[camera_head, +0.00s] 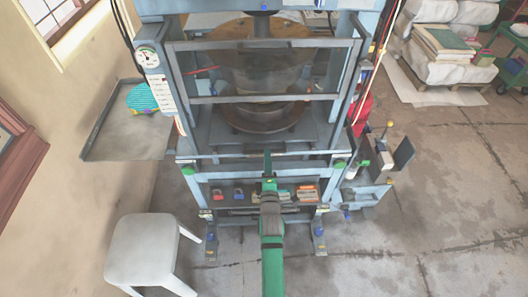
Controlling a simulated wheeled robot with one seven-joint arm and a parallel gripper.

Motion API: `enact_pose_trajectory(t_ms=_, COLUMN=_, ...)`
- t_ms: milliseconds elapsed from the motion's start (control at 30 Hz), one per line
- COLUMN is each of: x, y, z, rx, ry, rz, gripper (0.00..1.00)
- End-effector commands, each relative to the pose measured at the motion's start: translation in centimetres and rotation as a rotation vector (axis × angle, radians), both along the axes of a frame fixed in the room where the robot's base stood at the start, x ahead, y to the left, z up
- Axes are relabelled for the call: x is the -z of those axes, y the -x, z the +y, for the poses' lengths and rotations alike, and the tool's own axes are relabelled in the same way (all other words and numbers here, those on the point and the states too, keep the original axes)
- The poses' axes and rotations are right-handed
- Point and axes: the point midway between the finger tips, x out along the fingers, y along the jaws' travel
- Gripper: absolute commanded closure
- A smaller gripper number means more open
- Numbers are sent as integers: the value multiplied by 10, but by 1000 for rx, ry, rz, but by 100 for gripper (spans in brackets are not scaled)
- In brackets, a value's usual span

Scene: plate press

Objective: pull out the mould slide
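A blue-grey plate press stands in the middle of the view, its frame (185,135) open at the front. Inside it, a round brown plate (285,123) sits low, behind a framed guard panel (355,70). A thin grey bar (222,156) runs across the press front below this plate. I cannot tell for sure which part is the mould slide. My green and grey arm reaches up from the bottom edge, and my gripper (267,160) is at the bar, seen from behind. Its fingers are too small and overlapped to show whether they are open or touch the bar.
A white stool (145,245) stands at the lower left. A grey side tray (115,140) holds a teal round thing. Small red and orange items lie on a low shelf (225,207). A side bracket (375,190) juts out right. Floor at the right (450,200) is clear.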

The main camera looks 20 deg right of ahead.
Motion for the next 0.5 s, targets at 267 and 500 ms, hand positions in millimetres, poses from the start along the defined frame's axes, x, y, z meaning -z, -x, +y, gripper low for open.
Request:
enact_pose_trajectory(t_ms=267, x=0, y=-32, z=0, rx=-13, ry=0, rz=-1, gripper=81)
enact_pose_trajectory(t_ms=500, x=0, y=-37, z=-1, rx=-13, ry=0, rz=0, gripper=81)
